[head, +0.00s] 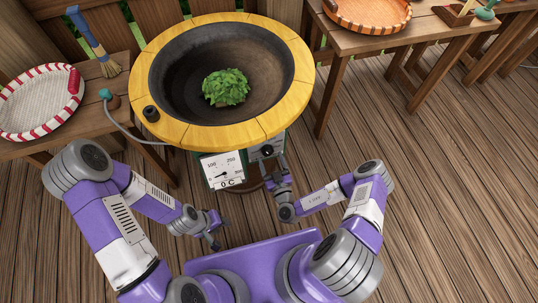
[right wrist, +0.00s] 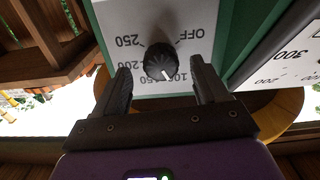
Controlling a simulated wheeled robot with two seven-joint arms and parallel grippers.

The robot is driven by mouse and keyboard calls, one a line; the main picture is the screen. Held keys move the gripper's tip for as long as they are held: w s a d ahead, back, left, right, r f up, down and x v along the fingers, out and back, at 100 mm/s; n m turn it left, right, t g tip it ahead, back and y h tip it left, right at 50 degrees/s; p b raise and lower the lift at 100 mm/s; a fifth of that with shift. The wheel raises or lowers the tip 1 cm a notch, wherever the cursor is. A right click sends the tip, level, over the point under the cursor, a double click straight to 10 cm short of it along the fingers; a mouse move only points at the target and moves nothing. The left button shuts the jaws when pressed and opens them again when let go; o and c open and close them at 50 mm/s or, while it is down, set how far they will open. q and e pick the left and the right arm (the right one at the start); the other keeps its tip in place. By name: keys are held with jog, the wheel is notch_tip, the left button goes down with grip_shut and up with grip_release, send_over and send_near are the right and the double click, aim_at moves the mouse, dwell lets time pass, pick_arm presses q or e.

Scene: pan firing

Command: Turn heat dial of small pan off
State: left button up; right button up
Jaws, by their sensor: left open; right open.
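The black heat dial (right wrist: 160,62) is a ridged knob on a white panel, with a white mark pointing down and slightly right in the right wrist view, toward the partly hidden 100 and 150 labels. OFF is printed at its upper right. The dial also shows in the head view (head: 267,151), below the pan's rim. My right gripper (right wrist: 160,70) is open, with one finger on either side of the dial; whether they touch it I cannot tell. The pan (head: 180,85) has a yellow rim and holds green leaves (head: 226,87). My left gripper (head: 214,233) is open and empty.
A temperature gauge (head: 222,168) beside the dial reads 0 C. A left table (head: 104,88) holds a round red-and-white tray (head: 14,110) and a brush (head: 96,45). A right table (head: 345,42) holds an orange tray (head: 350,22). The wooden floor at right is clear.

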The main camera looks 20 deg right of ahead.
aim_at(269, 154)
jog(key=shift+w+b, duration=0.3)
jog(key=shift+w, duration=1.35)
jog(key=shift+c, duration=0.3)
jog(key=shift+a, duration=0.1)
jog(key=c, duration=1)
